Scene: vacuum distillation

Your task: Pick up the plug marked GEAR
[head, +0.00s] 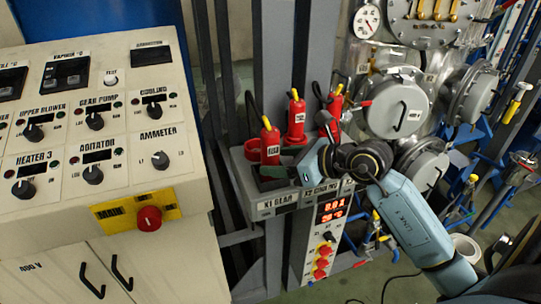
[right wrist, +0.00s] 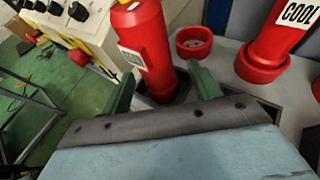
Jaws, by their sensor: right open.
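A red plug (head: 270,145) with a white label and a black cable stands upright at the left end of the grey socket box, above the X1 GEAR plate (head: 276,202). My right gripper (head: 282,172) is at its lower part, coming in from the right. In the right wrist view the same red plug (right wrist: 147,45) stands between my two green fingers, which are open around its lower body; firm contact cannot be told. Its label is too blurred to read there. My left gripper is not in view.
A second red plug (head: 296,118) stands behind; a third (head: 335,103) is to its right. In the wrist view a plug marked COOL (right wrist: 274,42) and an empty red ring (right wrist: 194,42) are close by. The control panel (head: 85,115) is at the left.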

